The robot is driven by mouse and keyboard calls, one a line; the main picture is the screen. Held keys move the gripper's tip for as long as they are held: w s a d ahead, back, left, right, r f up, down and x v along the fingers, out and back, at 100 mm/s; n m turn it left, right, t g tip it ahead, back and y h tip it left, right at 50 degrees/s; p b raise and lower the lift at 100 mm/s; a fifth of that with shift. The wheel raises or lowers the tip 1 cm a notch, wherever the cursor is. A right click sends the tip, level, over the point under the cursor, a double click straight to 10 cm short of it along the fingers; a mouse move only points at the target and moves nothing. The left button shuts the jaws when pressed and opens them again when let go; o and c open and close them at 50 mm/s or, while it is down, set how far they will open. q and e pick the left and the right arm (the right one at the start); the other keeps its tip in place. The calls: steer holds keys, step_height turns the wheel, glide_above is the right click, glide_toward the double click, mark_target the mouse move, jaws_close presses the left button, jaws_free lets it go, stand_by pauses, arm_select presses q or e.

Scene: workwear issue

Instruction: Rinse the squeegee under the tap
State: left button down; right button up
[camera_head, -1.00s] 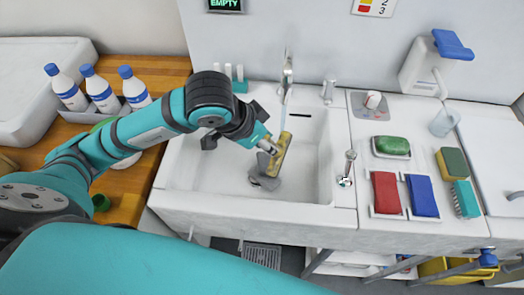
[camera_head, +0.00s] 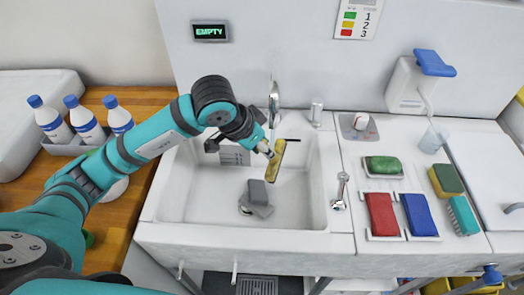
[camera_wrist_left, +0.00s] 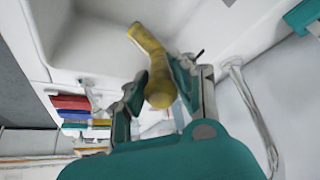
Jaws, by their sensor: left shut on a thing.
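My left gripper (camera_head: 266,149) is shut on a yellow squeegee (camera_head: 276,163) and holds it over the white sink basin (camera_head: 196,190), near its back. In the left wrist view the yellow squeegee (camera_wrist_left: 158,75) runs up and left from between the fingers (camera_wrist_left: 160,92) of my left gripper. The silver tap (camera_head: 273,95) rises behind the basin, just above and behind the squeegee. I cannot tell clearly whether water runs from it now. My right gripper is out of view.
Bottles (camera_head: 88,125) stand at left. A display (camera_head: 209,32) reads EMPTY.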

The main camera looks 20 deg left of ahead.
arm_select(q)
steer(key=shift+d, duration=0.15)
stand_by(0.4)
steer(key=shift+d+b, duration=0.45)
steer(key=shift+d, duration=0.05)
steer(key=shift+a, duration=0.15)
steer(key=shift+a+b, duration=0.45)
steer(key=shift+b, duration=0.15)
steer(key=shift+a, duration=0.1)
steer(key=shift+d, duration=0.2)
steer(key=shift+d+b, duration=0.45)
